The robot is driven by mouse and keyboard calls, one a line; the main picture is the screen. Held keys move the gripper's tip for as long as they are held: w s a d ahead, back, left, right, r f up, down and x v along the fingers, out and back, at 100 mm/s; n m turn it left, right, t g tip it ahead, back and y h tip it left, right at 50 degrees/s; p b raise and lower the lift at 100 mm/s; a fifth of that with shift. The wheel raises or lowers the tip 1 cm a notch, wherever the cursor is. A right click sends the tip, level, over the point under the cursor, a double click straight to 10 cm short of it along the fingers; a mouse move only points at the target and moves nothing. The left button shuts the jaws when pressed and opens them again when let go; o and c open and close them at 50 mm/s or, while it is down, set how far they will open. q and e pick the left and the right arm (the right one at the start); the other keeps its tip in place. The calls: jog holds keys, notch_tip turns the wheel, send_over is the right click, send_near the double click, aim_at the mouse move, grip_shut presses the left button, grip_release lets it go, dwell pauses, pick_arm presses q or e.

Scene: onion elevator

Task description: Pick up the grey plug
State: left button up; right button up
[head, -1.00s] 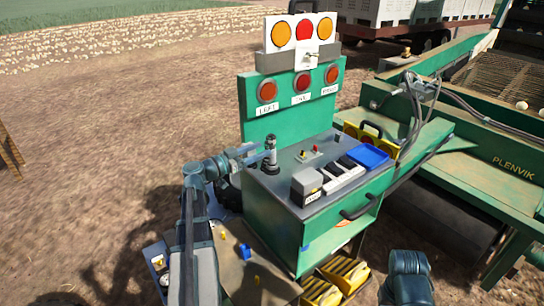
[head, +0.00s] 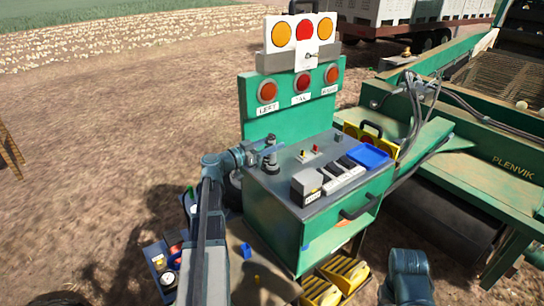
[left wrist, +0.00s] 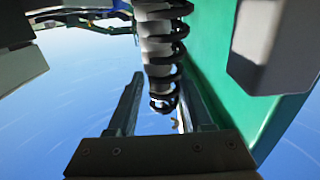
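An upright grey piece with a dark base (head: 270,164) stands at the left of the green cabinet's top. I take it for the grey plug, but it is small and partly covered. My left gripper (head: 258,152) is at its upper part, coming from the left. In the left wrist view, my gripper's two fingers (left wrist: 160,110) stand apart, with a pale piece wrapped in a black coil (left wrist: 160,48) reaching down between them. I cannot tell whether they touch it. Only a blue part of my right arm shows at the bottom; its gripper is out of view.
The green cabinet (head: 285,225) carries a grey box (head: 306,185), a blue tray (head: 369,155) and small switches. A lamp panel (head: 292,95) rises behind. A yellow case (head: 362,133) stands at the right.

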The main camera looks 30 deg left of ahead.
pick_arm(q)
grip_shut()
jog(key=shift+r, duration=0.15)
pick_arm(e)
jog(key=shift+r, duration=0.15)
pick_arm(q)
notch_tip(320, 180, up, 10)
jog(key=p, duration=1)
pick_arm(e)
notch_tip(320, 180, up, 10)
pick_arm(q)
jog(key=shift+f, duration=0.2)
pick_arm(e)
jog(key=shift+f, duration=0.2)
